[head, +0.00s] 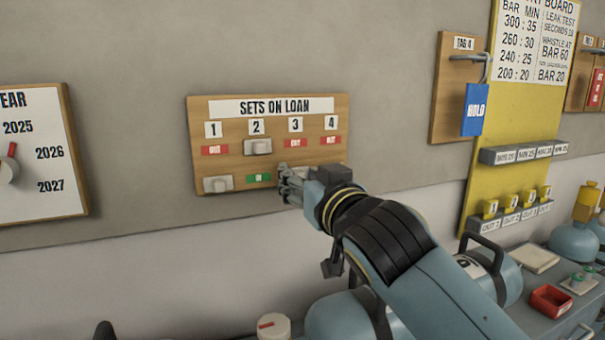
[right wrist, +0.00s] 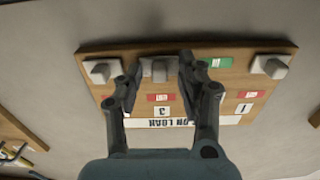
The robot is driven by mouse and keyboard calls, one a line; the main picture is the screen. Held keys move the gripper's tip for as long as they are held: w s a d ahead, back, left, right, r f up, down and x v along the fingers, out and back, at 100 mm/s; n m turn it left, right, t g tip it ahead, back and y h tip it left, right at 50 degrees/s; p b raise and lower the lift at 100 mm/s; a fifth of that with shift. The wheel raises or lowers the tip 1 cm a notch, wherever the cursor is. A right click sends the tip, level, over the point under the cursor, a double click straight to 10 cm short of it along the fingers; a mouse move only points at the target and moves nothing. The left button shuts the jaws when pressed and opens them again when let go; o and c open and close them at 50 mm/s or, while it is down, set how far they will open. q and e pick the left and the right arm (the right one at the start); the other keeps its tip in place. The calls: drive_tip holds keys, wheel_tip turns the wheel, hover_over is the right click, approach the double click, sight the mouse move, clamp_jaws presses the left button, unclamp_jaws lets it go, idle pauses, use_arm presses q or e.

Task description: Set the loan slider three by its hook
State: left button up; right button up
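The "SETS ON LOAN" board (head: 230,128) hangs on the wall with columns 1 to 4. Slider three (right wrist: 158,68) is at the low end of its column, with its red label showing above in the head view. My right gripper (right wrist: 158,78) is open, its fingers on either side of slider three; I cannot tell whether they touch it. In the head view my right gripper (head: 290,183) hides slider three. My left gripper is not in view.
Slider one (head: 217,184) is low, with red showing. Slider two (head: 257,147) is high, with a green label (head: 259,177) below. Slider four (right wrist: 101,72) is low, beside the fingers. A year board (head: 40,155) hangs left; a blue "HOLD" tag (head: 476,110) hangs right.

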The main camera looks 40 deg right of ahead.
sight(295, 138)
drive_tip(key=shift+w, duration=0.2)
drive_tip(key=shift+s, duration=0.1)
drive_tip(key=c, duration=0.4)
clamp_jaws()
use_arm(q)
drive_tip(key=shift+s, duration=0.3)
use_arm(e)
wheel_tip(295, 138, up, 6)
drive_tip(key=p, duration=0.5)
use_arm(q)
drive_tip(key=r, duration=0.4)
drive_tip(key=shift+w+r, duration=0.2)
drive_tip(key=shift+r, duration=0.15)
use_arm(e)
drive_tip(key=shift+f, duration=0.1)
